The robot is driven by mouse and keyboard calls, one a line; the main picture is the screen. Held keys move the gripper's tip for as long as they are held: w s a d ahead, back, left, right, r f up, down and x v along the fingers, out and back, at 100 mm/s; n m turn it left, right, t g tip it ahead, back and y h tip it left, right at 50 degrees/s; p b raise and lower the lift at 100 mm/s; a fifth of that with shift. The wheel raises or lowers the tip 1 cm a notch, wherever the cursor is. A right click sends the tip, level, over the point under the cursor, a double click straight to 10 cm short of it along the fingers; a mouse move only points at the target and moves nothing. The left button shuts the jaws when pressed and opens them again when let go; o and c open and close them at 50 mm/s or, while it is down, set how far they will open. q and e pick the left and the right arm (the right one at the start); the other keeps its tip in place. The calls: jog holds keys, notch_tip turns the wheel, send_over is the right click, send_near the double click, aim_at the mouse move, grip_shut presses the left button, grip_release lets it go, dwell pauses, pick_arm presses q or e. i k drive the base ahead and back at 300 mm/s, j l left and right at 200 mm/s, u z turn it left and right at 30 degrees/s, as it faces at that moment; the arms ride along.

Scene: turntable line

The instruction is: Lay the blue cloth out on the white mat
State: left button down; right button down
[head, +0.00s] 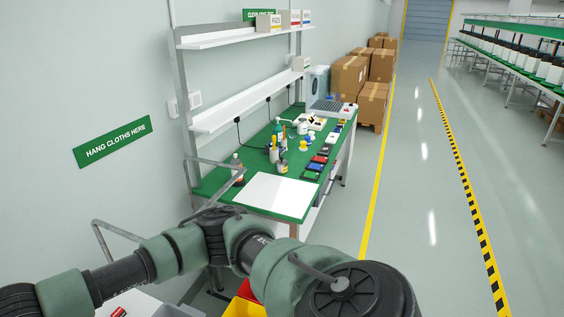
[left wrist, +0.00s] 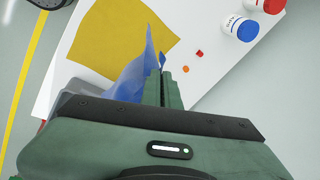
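The white mat (head: 275,193) lies flat and bare on the near end of the green bench in the head view. The blue cloth (left wrist: 138,82) shows in the left wrist view, bunched and rising to a point beside the fingertips. My left gripper (left wrist: 164,82) has its fingers close together with a fold of the cloth between them. Part of the cloth hangs to the left of the fingers, and its lower part is hidden behind the gripper body. In the head view my left arm hides the gripper and cloth. My right gripper is in neither view.
A yellow cloth (left wrist: 118,38) lies on a white surface below the left gripper, near small red and orange pieces and bottles with blue (left wrist: 246,30) and red caps. Bottles (head: 278,150) and small coloured boxes stand behind the mat. A wire rail (head: 215,163) is at its left.

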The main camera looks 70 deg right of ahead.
aim_at(209, 121)
jog(key=i+l, duration=0.1)
jog(key=l, duration=1.8)
jog(key=i+l, duration=0.1)
jog(key=l, duration=1.8)
jog(key=i+l, duration=0.1)
jog(key=l, duration=1.85)
